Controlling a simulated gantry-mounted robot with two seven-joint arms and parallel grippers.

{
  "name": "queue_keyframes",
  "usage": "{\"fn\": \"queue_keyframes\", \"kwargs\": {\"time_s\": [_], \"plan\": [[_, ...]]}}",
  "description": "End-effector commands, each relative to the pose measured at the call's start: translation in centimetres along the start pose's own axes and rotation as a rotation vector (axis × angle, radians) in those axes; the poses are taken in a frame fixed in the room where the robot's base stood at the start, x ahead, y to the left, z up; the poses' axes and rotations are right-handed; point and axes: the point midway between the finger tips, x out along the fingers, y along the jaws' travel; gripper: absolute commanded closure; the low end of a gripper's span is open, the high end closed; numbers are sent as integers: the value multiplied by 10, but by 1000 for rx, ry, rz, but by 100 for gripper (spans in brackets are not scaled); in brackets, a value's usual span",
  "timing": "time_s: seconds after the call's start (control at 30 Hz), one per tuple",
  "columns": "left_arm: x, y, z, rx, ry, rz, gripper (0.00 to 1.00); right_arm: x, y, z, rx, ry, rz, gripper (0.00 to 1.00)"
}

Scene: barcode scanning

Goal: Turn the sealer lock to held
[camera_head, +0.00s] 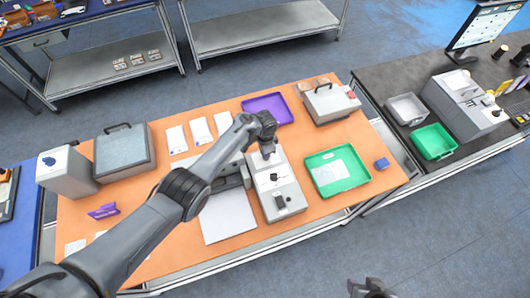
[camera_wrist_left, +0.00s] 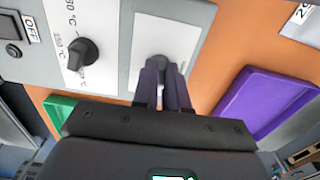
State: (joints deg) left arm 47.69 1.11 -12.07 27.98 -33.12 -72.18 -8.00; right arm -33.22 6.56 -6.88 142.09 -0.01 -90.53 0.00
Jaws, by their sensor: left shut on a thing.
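The sealer (camera_head: 284,188) is a grey box-shaped machine in the middle of the orange bench. My left gripper (camera_head: 267,154) is at its far end. In the left wrist view the gripper's two dark purple fingers (camera_wrist_left: 164,88) point at a white plate (camera_wrist_left: 172,38) on the sealer. They are closed around a dark knob (camera_wrist_left: 158,64), the lock, mostly hidden between them. Any held mark is hidden or out of view. Beside it is a black temperature dial (camera_wrist_left: 83,52). Part of my right gripper (camera_head: 370,289) shows at the bottom edge, away from the bench; its fingers are unclear.
A purple tray (camera_head: 283,101) lies beyond the sealer. A green tray (camera_head: 341,156) with a white sheet lies to its right, near a small blue box (camera_head: 382,163). Grey cases stand at the back left and back right. White pouches (camera_head: 200,132) lie behind my left arm.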

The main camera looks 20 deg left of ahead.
Motion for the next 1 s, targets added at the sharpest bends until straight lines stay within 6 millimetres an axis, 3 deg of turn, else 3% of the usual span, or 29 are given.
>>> {"fn": "queue_keyframes", "kwargs": {"time_s": [0.6, 0.63, 0.8, 1.0], "plan": [[0, 0, 0, 48, 0, 0, 100, 1, 2, 1, -9, -2, 8, 57], [0, 0, 0, 48, 0, 0, 86, 1, 2, 1, -9, -2, 7, 57], [0, 0, 0, 47, 0, 0, 62, 1, 2, 1, -9, -2, 7, 57], [0, 0, 0, 46, 0, 0, 62, 1, 2, 1, -7, -1, 5, 57]]}}
